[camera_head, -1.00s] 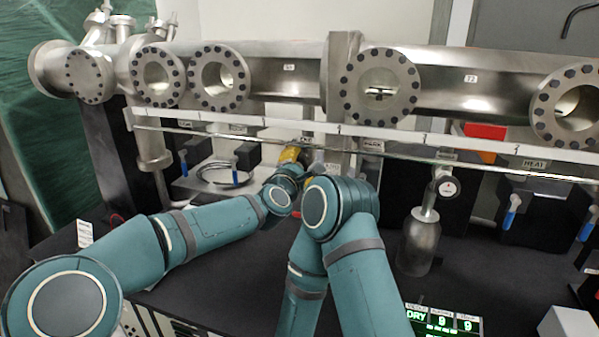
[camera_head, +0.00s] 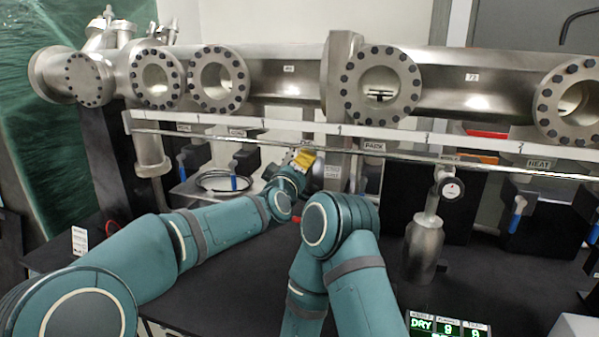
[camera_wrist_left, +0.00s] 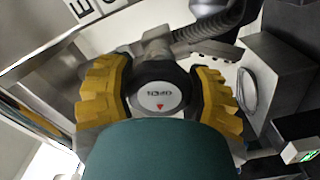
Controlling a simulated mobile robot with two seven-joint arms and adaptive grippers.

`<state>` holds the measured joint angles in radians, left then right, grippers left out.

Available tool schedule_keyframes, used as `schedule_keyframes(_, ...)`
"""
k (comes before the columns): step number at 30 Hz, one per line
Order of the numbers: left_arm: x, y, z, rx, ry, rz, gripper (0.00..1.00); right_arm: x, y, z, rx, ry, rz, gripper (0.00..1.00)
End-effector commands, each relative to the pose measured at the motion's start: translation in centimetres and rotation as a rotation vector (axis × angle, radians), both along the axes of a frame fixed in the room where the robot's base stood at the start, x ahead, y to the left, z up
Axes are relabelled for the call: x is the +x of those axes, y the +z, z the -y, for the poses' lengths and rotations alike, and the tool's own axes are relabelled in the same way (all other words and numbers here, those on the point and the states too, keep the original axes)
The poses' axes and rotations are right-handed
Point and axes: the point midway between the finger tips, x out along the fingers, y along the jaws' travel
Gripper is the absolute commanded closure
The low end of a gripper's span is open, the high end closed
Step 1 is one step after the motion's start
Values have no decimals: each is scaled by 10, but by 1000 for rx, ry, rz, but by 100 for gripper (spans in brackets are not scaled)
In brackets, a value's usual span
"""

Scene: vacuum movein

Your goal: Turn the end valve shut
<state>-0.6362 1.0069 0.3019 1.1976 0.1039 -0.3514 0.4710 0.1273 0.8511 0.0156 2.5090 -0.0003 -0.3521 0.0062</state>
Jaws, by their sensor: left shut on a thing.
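The end valve (camera_wrist_left: 158,97) shows in the left wrist view as a round dark knob with a pale face. The face has a small red triangle and lettering that appears to read OPEN, turned over in this view. My left gripper (camera_wrist_left: 160,100) is shut on the knob, with one yellow finger on each side of it. In the head view my left gripper (camera_head: 303,160) is under the long rail, left of the upright post, and the knob is hidden there. My right arm comes up from the bottom middle; its gripper is hidden.
A steel pipe (camera_head: 465,70) with round bolted flanges runs above a labelled rail (camera_head: 250,122). A gauge with a steel cylinder (camera_head: 424,240) hangs to the right. Blue-handled valves (camera_head: 517,214) line the back. A lit display (camera_head: 446,326) reads DRY.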

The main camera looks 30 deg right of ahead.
Motion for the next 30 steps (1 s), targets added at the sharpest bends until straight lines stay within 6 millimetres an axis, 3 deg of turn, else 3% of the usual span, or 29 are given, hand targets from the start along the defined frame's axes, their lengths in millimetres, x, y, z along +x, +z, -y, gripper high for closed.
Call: schedule_keyframes(30,0,-4,0,621,-2,725,80,0,-27,0,0,4,0,53)
